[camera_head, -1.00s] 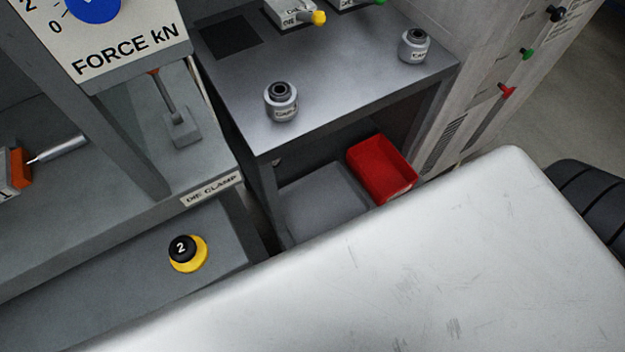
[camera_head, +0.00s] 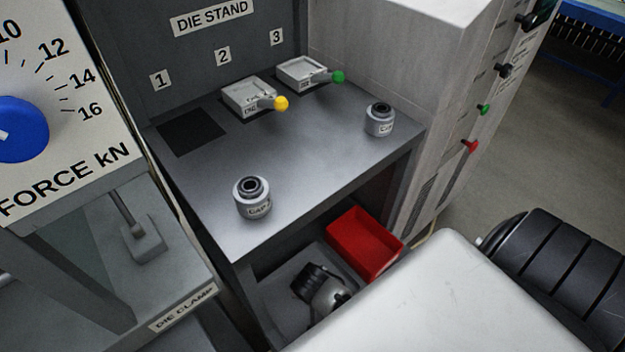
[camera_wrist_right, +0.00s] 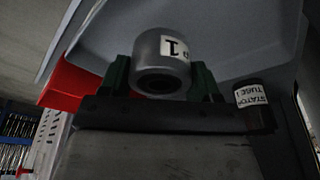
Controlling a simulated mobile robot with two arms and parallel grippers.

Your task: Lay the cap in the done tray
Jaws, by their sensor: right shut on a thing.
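My right gripper (camera_wrist_right: 162,80) is shut on a grey cylindrical cap (camera_wrist_right: 160,58) with a white label ending in "1", gripped between two dark green fingers. Behind the cap in the wrist view is a light grey tray (camera_wrist_right: 235,35), seemingly the done tray; I cannot tell whether the cap touches it. In the head view the grey tray (camera_head: 282,278) lies in the lower bay, partly covered by a black-and-silver part of my right arm. The right fingers are hidden there. My left gripper is not in view.
A red bin (camera_head: 364,244) stands right beside the grey tray. Two other caps (camera_head: 252,198) (camera_head: 380,120) stand on the shelf top above. A dark tube labelled "STATOR TUBE 1" (camera_wrist_right: 252,108) shows right of the gripper in the wrist view.

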